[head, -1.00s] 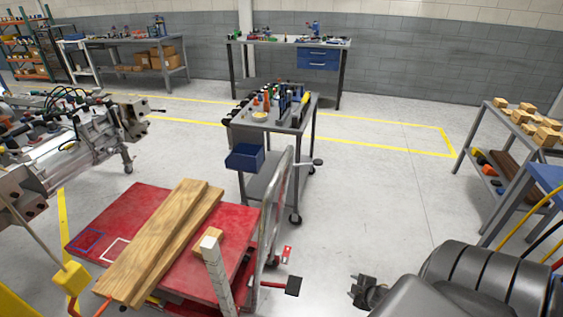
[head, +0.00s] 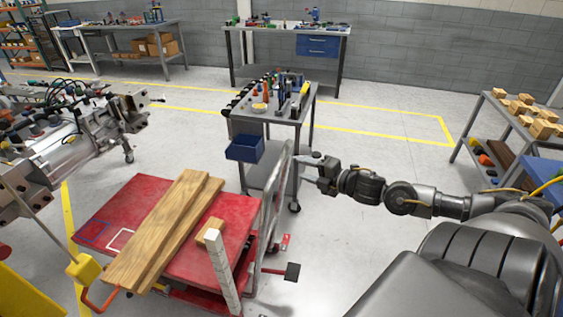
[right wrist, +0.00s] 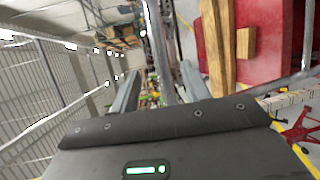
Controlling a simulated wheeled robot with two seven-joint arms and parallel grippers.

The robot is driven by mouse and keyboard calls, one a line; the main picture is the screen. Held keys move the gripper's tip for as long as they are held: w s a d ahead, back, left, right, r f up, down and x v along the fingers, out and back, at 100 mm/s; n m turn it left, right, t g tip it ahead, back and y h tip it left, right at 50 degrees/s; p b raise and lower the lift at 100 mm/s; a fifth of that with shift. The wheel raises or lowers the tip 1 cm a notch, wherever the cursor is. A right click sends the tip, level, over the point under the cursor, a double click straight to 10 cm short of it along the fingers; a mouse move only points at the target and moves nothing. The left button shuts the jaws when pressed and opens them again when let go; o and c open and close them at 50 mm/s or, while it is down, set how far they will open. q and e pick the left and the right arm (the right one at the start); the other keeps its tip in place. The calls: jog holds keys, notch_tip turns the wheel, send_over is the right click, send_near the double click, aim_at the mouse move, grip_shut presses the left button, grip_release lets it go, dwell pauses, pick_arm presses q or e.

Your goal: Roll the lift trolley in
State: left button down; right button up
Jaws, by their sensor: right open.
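The lift trolley has a red platform (head: 245,222), seen at the lower left of the head view and at the upper right of the right wrist view (right wrist: 272,50). Its grey tube handle (head: 268,215) stands upright at the platform's right end. My right gripper (head: 303,162) is open at the upper part of the handle. In the right wrist view, the handle tube (right wrist: 163,50) runs between the two spread fingers (right wrist: 158,85); contact cannot be told. My left gripper is not in view.
Wooden planks (head: 165,230) and a small wood block (head: 209,229) lie on the platform. A tool cart (head: 262,122) stands just behind the handle. The metal chassis fixture (head: 60,145) is at the left. A shelf with wood blocks (head: 505,125) stands right. Floor between is clear.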

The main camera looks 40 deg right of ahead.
aim_at(284, 162)
jog(key=p+x, duration=0.1)
jog(key=x, duration=0.7)
jog(key=shift+w, duration=0.3)
jog(key=shift+w+a+f, duration=0.15)
jog(key=shift+w, duration=0.45)
grip_shut()
